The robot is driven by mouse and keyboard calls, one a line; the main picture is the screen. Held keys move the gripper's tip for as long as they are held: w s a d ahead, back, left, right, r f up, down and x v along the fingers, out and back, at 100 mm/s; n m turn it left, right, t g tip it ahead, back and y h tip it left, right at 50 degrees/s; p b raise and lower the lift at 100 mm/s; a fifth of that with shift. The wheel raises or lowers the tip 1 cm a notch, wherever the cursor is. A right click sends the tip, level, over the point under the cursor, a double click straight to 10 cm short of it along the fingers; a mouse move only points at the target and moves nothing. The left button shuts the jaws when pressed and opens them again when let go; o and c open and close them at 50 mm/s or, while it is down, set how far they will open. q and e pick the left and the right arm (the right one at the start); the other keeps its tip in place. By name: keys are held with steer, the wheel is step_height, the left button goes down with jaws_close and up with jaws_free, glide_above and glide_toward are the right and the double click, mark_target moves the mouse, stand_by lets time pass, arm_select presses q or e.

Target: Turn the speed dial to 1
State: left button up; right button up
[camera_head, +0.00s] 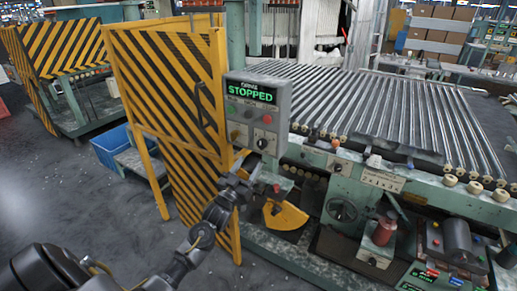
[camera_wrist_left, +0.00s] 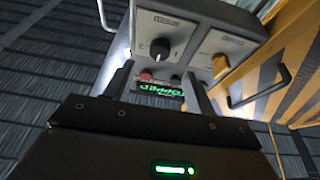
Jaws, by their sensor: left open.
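A grey control box (camera_head: 238,128) stands on the machine, with a lit display (camera_head: 250,92) reading "STOPPED". On its lower front is a black dial (camera_head: 262,143) on a pale plate. In the left wrist view the dial (camera_wrist_left: 160,48) shows large, ahead of the fingertips and roughly between them. Its setting is too small to read. My left gripper (camera_head: 250,164) is open and empty, just below the box; its two fingers also show in the wrist view (camera_wrist_left: 158,72). No contact with the dial is visible. My right gripper is not in view.
A red button (camera_head: 268,120) sits above the dial. A striped yellow-black guard door (camera_head: 160,85) stands close left of the box. The roller conveyor (camera_head: 390,105) lies behind, right.

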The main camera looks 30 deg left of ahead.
mark_target(261, 146)
arm_select(q)
steer(key=p+x, duration=0.1)
steer(key=x, duration=0.7)
steer(key=shift+f+p, duration=0.1)
steer(key=shift+p, duration=0.3)
steer(key=shift+s, duration=0.1)
steer(key=c, duration=1)
